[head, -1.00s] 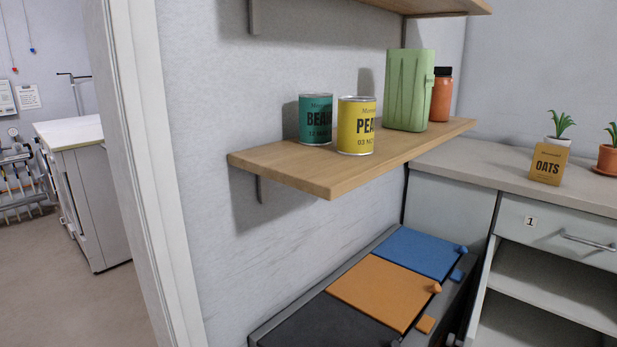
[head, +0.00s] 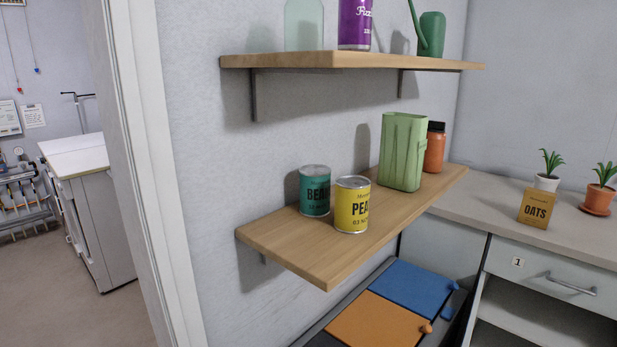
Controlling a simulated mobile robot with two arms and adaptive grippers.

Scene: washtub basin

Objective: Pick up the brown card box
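The brown card box (head: 536,207), printed "OATS", stands upright on the grey counter (head: 483,187) at the right of the head view. It is in front of a small potted plant in a white pot (head: 547,182), and to the left of a plant in a terracotta pot (head: 598,199). Its front face is in clear sight. Neither of my grippers shows in the head view.
A lower wooden shelf (head: 320,262) juts from the wall, holding a teal can (head: 314,190), a yellow can (head: 352,204), a green container (head: 403,152) and an orange jar (head: 434,147). An upper shelf (head: 340,60) hangs above. Blue and orange lids (head: 378,322) lie below. A drawer marked 1 (head: 535,270) is under the counter.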

